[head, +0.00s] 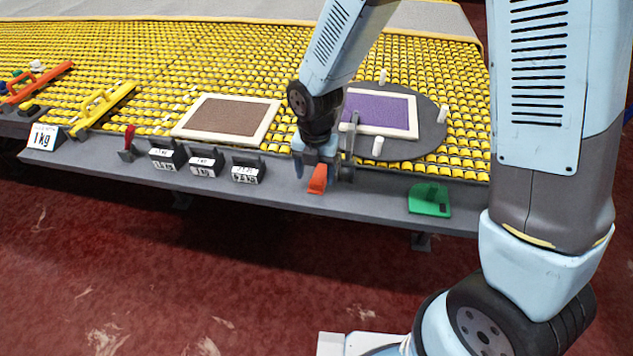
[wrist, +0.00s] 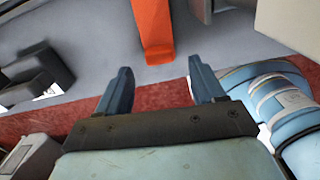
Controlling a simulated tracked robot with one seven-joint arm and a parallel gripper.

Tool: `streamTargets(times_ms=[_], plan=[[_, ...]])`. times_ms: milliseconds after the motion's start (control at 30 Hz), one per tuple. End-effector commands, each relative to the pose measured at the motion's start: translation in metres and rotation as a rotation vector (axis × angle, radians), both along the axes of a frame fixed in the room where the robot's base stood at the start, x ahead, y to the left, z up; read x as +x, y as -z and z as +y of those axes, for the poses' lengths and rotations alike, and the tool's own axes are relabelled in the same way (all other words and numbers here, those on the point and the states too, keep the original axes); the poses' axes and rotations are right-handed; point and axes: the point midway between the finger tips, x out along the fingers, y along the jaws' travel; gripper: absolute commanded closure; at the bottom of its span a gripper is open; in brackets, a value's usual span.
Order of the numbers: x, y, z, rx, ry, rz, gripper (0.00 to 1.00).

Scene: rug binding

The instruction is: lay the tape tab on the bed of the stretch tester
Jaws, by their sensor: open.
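My gripper (head: 315,170) is open above the grey front ledge, and its two blue fingers also show in the wrist view (wrist: 158,75). An orange strip (head: 318,181), perhaps the tape tab, is by the fingers. In the wrist view the orange strip (wrist: 153,28) lies just beyond the fingertips, roughly centred between them, and the jaws hold nothing. Its far end is cut off there. A grey upright part (head: 350,140) stands right beside my gripper, partly hidden by it; I cannot tell whether it belongs to the stretch tester. No tester bed is clearly recognisable.
A green plate (head: 430,199) lies to the right. Behind are a brown framed sample (head: 228,117), a purple framed sample (head: 381,110) on a grey disc with white pegs, and yellow rollers (head: 200,60).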

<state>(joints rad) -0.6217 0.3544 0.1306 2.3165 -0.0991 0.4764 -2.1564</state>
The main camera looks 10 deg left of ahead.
Motion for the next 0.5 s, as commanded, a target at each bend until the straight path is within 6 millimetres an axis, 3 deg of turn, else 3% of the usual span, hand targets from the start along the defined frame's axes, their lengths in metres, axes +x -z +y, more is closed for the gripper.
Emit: streamTargets(times_ms=[200,500], plan=[[-0.002,0.026,0.0,-0.001,-0.001,0.002,0.32],[-0.002,0.034,0.0,0.001,0.0,-0.001,0.32]])
